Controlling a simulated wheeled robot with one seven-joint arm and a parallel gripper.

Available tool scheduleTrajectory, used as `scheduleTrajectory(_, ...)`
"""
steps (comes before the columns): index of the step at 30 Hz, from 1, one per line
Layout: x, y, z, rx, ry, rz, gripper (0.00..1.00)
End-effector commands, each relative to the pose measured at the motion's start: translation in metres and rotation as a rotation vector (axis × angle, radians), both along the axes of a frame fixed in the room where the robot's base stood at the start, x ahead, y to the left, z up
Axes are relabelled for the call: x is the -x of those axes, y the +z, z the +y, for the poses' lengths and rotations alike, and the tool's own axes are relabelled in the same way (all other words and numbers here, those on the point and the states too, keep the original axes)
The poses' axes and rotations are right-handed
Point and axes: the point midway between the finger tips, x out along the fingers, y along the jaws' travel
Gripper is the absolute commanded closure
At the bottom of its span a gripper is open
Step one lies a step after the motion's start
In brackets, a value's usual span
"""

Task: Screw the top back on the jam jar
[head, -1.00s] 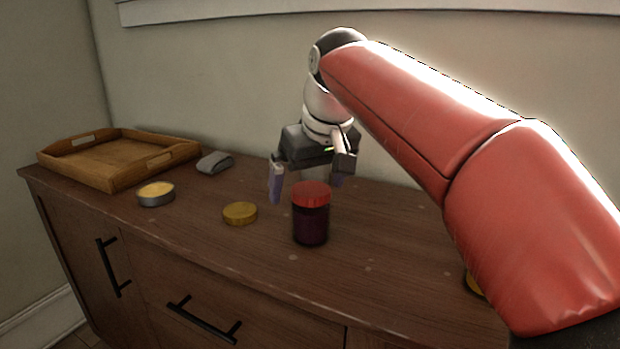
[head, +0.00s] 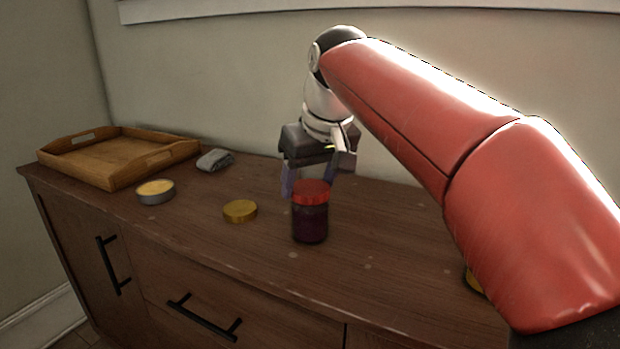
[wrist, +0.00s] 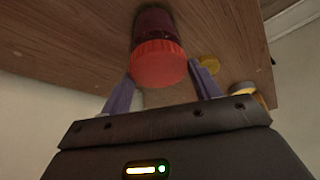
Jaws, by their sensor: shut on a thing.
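The jam jar (head: 310,225) stands upright on the wooden cabinet top, dark purple-red inside. Its red top (head: 311,193) sits on the mouth and looks level; how tightly it is seated cannot be told. In the wrist view the ribbed red top (wrist: 160,64) lies between my fingertips, with the dark jar (wrist: 153,25) beyond it. My gripper (wrist: 162,78) is shut on the red top, one bluish finger on each side.
A gold lid (head: 240,211) lies left of the jar. Another yellow item (head: 474,281) is partly hidden by my arm. The front counter (head: 215,250) is clear.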

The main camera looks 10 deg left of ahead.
Motion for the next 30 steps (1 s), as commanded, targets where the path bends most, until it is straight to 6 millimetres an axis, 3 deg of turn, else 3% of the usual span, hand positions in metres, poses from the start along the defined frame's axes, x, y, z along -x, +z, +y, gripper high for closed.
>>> scheduleTrajectory(11, 0.0003, -0.0017, 0.0004, 0.0, -0.006, 0.001, 0.64)
scheduleTrajectory(21, 0.0007, -0.0015, 0.0004, 0.003, -0.232, 0.004, 0.64)
scheduleTrajectory(30, 0.0005, -0.0036, 0.0005, 0.002, -0.261, 0.004, 0.64)
